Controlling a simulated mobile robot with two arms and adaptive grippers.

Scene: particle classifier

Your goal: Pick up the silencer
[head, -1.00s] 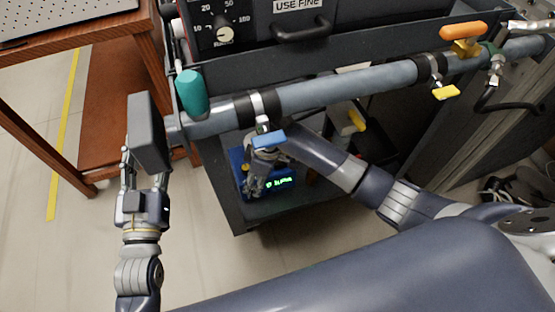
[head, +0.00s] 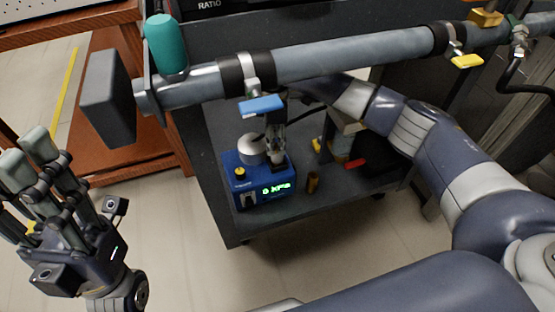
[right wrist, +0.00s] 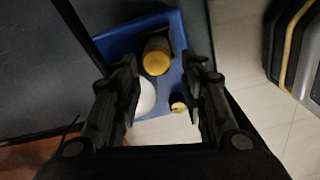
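In the right wrist view, a yellow-topped cylinder (right wrist: 156,58) stands at the blue box (right wrist: 178,24); I cannot tell which piece is the silencer. My right gripper (head: 277,160) points down over the box, beside its pale round cap (head: 252,148). In the wrist view its fingers (right wrist: 160,88) are apart with nothing clamped. My left gripper (head: 28,153) is at the far left, fingers apart and empty.
A grey pipe (head: 345,60) with a blue lever (head: 261,105) and a teal cylinder (head: 166,44) crosses above the shelf, over my right arm. A dark block (head: 108,98) sits at its left end.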

